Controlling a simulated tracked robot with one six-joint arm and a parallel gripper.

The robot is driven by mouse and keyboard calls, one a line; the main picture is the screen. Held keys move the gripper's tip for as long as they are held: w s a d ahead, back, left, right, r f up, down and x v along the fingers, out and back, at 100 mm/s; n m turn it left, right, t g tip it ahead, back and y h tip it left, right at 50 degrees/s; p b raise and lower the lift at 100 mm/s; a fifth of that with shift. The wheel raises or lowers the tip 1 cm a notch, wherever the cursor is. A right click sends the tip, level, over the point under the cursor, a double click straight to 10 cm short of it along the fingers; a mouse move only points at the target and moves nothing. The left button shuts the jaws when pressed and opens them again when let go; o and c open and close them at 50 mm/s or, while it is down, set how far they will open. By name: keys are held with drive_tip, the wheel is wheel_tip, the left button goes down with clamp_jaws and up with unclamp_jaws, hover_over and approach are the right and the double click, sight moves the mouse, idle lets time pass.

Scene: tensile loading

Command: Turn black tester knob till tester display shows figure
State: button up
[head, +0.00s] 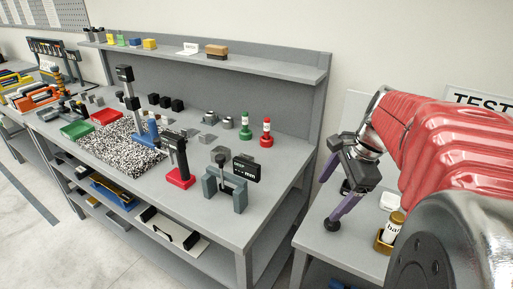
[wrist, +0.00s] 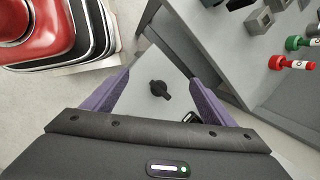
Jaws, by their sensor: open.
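A black knob (wrist: 160,90) with a pointer-like bar stands on a grey surface in the wrist view, between my two purple fingers in the picture. My gripper (wrist: 160,80) is open and empty, with a finger to each side of the knob. In the head view, my gripper (head: 327,200) points down over the right-hand table, and a dark round knob (head: 332,225) shows by the lower fingertip. I cannot tell the gap between fingers and knob. No tester display can be read; a dark part (wrist: 189,117) beside the knob is mostly hidden behind my gripper.
A long grey bench (head: 225,222) to the left carries a gauge with a small display (head: 246,168) and red and green weights (head: 266,134). A gap separates the tables.

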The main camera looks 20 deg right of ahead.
drive_tip(key=s+d+f+m+y, duration=0.1)
drive_tip(key=d+m, duration=0.6)
drive_tip(key=d, duration=0.3)
drive_tip(key=shift+s+d+f+t, duration=0.15)
drive_tip(key=shift+s+f+t, duration=0.05)
drive_tip(key=shift+t, duration=0.1)
drive_tip(key=x, duration=1.4)
drive_tip(key=shift+r, duration=0.1)
drive_tip(key=shift+c, duration=0.5)
drive_tip(key=c, duration=0.9)
drive_tip(key=shift+a, duration=0.35)
drive_tip(key=shift+c, duration=0.3)
drive_tip(key=shift+d, duration=0.15)
